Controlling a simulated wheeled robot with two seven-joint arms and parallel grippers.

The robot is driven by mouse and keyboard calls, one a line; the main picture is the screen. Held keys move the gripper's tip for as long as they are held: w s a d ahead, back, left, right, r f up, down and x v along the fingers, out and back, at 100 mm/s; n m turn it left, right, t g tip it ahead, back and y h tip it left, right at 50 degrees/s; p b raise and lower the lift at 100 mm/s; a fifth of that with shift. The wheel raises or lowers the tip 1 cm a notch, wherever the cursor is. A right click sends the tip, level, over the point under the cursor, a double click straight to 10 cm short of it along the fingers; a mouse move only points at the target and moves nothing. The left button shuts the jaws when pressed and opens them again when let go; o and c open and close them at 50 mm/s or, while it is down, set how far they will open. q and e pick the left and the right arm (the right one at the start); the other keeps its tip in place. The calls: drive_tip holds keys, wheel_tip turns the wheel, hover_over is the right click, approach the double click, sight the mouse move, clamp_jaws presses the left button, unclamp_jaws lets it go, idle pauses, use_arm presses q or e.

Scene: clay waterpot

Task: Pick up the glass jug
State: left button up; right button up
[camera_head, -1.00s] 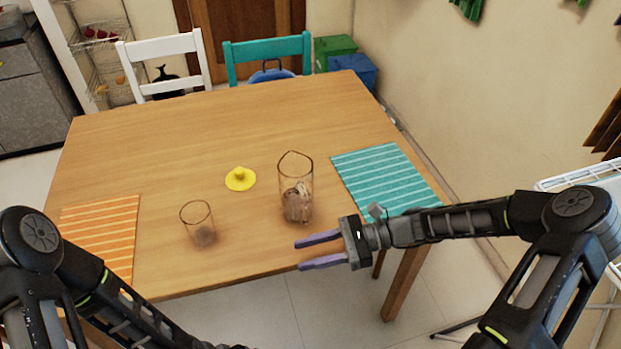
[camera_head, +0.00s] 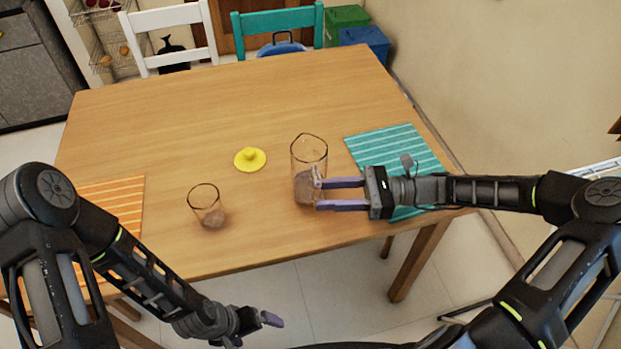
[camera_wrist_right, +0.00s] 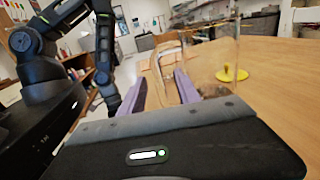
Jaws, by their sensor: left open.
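The glass jug (camera_head: 309,150), clear with a dark rim, stands upright near the table's front right. It also shows in the right wrist view (camera_wrist_right: 214,45), partly behind a finger. My right gripper (camera_head: 317,194) is open at the jug's lower right side, its purple fingers apart and their tips overlapping the jug in the head view. Whether they touch the glass, I cannot tell. In the right wrist view the gripper (camera_wrist_right: 160,92) has its fingers apart. My left gripper (camera_head: 262,320) is open and empty, low in front of the table.
A small drinking glass (camera_head: 206,204) stands left of the jug. A yellow lid-like piece (camera_head: 250,159) lies between them, farther back. A teal striped mat (camera_head: 385,145) is at the right, an orange striped mat (camera_head: 125,197) at the left. The table's (camera_head: 190,120) back half is clear.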

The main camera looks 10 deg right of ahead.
drive_tip(key=a, duration=0.5)
drive_tip(key=shift+w+a+p, duration=0.15)
drive_tip(key=shift+w+p, duration=0.15)
drive_tip(key=shift+p, duration=0.1)
drive_tip(key=shift+c, duration=0.6)
clamp_jaws()
idle(1.1)
